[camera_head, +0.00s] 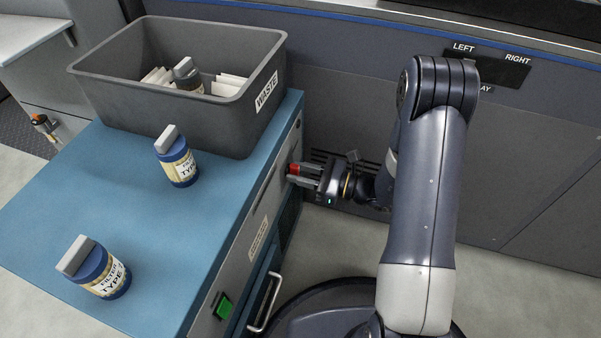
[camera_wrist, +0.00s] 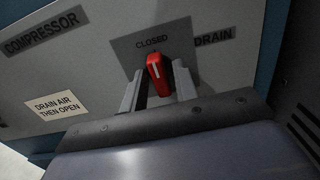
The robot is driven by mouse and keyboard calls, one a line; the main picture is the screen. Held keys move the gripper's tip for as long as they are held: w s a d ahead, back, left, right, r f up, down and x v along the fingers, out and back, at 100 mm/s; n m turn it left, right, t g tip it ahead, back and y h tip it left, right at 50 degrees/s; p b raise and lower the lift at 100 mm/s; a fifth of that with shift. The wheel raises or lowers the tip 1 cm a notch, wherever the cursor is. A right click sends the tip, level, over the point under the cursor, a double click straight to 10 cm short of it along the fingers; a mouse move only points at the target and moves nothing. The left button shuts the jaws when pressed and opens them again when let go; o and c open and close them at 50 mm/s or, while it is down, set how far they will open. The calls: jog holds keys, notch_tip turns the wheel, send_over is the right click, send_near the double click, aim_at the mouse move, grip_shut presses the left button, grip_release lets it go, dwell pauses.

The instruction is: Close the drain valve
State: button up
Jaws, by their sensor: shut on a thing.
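The drain valve is a red handle (camera_wrist: 157,72) on the grey panel of the blue cabinet, and it also shows in the head view (camera_head: 294,169). A white line on the handle points up, toward the word CLOSED on a dark plate (camera_wrist: 151,42). The word DRAIN (camera_wrist: 214,36) stands to the right of the plate. My gripper (camera_wrist: 157,82) is shut on the red handle, one finger on each side; in the head view it reaches the panel from the right (camera_head: 306,174).
The blue cabinet (camera_head: 110,190) carries a grey WASTE bin (camera_head: 225,125) and two blue filter bottles (camera_head: 177,165) (camera_head: 103,275). A green switch (camera_head: 223,306) and a bar handle (camera_head: 265,302) are lower on its front. A dark machine wall (camera_head: 350,110) stands behind my arm.

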jog(key=o, duration=0.7)
jog(key=shift+c, duration=0.2)
jog(key=p+v, duration=0.3)
jog(key=v, duration=0.7)
jog(key=shift+d, duration=0.4)
jog(key=shift+s, duration=0.15)
